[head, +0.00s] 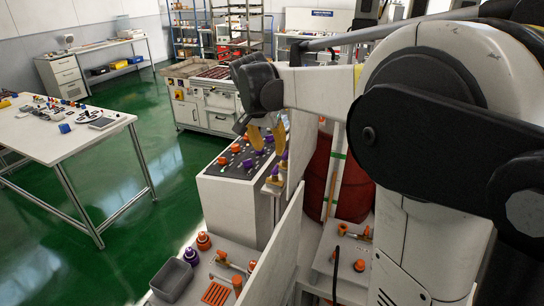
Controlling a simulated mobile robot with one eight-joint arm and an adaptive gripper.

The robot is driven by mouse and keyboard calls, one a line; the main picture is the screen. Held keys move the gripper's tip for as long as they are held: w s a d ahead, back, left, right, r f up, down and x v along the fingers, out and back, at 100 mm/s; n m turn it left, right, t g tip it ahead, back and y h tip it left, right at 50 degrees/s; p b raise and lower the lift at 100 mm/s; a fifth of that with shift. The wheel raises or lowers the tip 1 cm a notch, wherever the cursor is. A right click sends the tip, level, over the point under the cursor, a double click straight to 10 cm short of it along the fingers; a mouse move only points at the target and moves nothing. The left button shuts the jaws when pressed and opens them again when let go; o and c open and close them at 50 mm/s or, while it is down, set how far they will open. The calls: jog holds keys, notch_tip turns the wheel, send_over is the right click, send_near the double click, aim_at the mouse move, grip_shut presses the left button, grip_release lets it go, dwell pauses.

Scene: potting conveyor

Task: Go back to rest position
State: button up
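My gripper (266,140) is in the middle of the head view, at the end of my pale arm. It points down over the far end of a white potting conveyor (224,190). Its two yellow fingers are apart, so it looks open. Small orange and purple pieces (236,148) stand on the conveyor's dark top. One purple piece shows near the fingers; it seems to stand behind them, and contact cannot be told. My arm hides part of the right side.
A white table (60,135) with small items stands at the left. A grey bin (172,281) and several orange and purple parts lie on a white surface at the bottom. An upright white panel (278,250) stands beside it.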

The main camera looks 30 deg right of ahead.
jog(key=shift+s+a+r, duration=0.1)
jog(key=shift+r, duration=0.25)
